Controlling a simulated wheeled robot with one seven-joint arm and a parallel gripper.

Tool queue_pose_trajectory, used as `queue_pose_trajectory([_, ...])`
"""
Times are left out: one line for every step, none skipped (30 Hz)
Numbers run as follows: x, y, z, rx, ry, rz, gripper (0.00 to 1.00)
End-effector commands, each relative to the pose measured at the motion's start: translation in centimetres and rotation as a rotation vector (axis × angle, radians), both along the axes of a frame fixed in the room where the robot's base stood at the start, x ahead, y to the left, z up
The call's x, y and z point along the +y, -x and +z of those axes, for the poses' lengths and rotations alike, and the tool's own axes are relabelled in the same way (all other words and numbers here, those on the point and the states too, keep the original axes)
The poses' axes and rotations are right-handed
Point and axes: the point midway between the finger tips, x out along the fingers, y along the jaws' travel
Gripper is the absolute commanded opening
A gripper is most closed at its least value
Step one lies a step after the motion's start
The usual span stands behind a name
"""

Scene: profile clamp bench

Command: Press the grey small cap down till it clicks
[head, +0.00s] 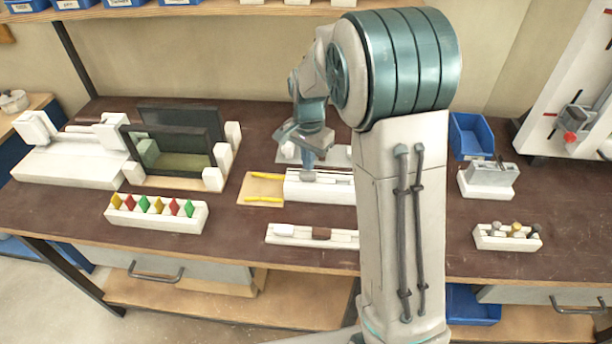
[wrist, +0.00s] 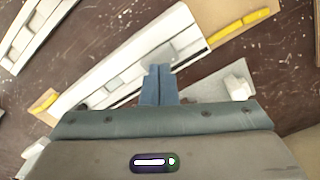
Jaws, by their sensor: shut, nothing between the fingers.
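A white profile block (head: 330,188) lies on the dark bench under my gripper. It also shows in the wrist view (wrist: 95,83), running diagonally, with a channel along its top. A small grey piece (wrist: 187,46) sits in that channel just beyond my fingertips and looks like the grey small cap. In the head view it is too small and covered to tell apart. My gripper (head: 308,168) points down at the block, with its blue-grey fingers (wrist: 159,68) together and empty. I cannot tell whether the fingertips touch the cap, or whether the cap is fully seated.
A wooden board with yellow strips (head: 263,190) adjoins the block on the left. A rack of coloured pieces (head: 155,214) and a white tray (head: 300,240) lie in front. A dark frame (head: 180,150) stands behind left. A blue bin (head: 470,137) is at right.

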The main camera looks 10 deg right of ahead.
Motion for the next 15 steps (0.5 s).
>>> queue_pose_trajectory([0.0, 0.0, 0.0, 0.0, 0.0, 0.0, 0.0])
queue_pose_trajectory([0.0, 0.0, 0.0, 0.0, 0.0, 0.0, 0.0])
queue_pose_trajectory([0.0, 0.0, 0.0, 0.0, 0.0, 0.0, 0.0])
queue_pose_trajectory([0.0, 0.0, 0.0, 0.0, 0.0, 0.0, 0.0])
queue_pose_trajectory([0.0, 0.0, 0.0, 0.0, 0.0, 0.0, 0.0])
queue_pose_trajectory([0.0, 0.0, -0.03, 0.0, 0.0, 0.0, 0.0])
queue_pose_trajectory([0.0, 0.0, -0.07, 0.0, 0.0, 0.0, 0.0])
queue_pose_trajectory([0.0, 0.0, -0.12, 0.0, 0.0, 0.0, 0.0])
queue_pose_trajectory([0.0, 0.0, -0.23, 0.0, 0.0, 0.0, 0.0])
queue_pose_trajectory([0.0, 0.0, -0.32, 0.0, 0.0, 0.0, 0.0])
queue_pose_trajectory([0.0, 0.0, -0.43, 0.0, 0.0, 0.0, 0.0])
queue_pose_trajectory([0.0, 0.0, -0.59, 0.0, 0.0, 0.0, 0.0])
queue_pose_trajectory([0.01, 0.01, -0.72, 0.0, 0.0, 0.0, 0.0])
queue_pose_trajectory([0.01, 0.01, -0.84, 0.0, 0.0, 0.0, 0.0])
queue_pose_trajectory([0.0, 0.0, -1.0, 0.0, 0.0, 0.0, 0.0])
